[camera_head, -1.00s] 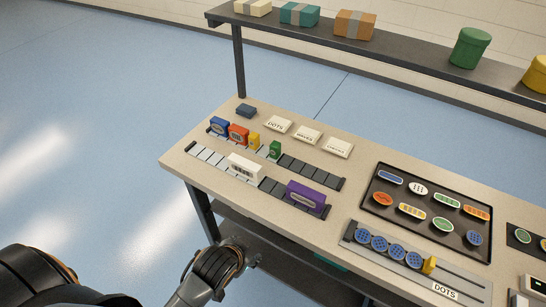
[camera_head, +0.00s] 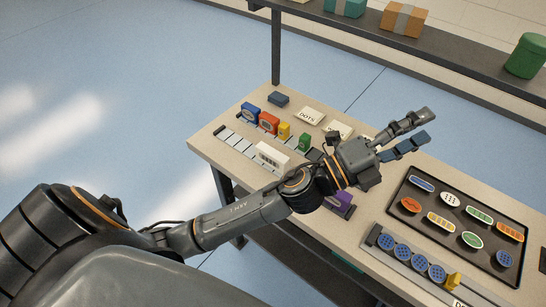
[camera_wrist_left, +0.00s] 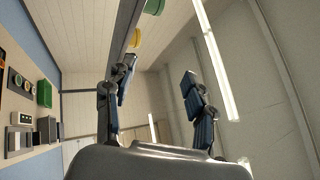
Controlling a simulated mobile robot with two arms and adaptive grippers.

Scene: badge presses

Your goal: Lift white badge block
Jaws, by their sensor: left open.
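The white badge block (camera_head: 272,156) stands in the front row of grey slots on the table, with dark markings on its front face. My left gripper (camera_head: 430,125) is open and empty, held above the table to the right of the block, with its fingers pointing right. The left wrist view shows the two spread fingers (camera_wrist_left: 158,85) with nothing between them. The block is not visible in that view. My right gripper is not in view.
Blue (camera_head: 250,112), orange (camera_head: 268,123), yellow (camera_head: 284,131) and green (camera_head: 304,141) blocks stand in the back row. A purple block (camera_head: 342,205) is partly hidden by my arm. A dark tray (camera_head: 398,215) of badges lies to the right. A shelf (camera_head: 460,62) runs behind.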

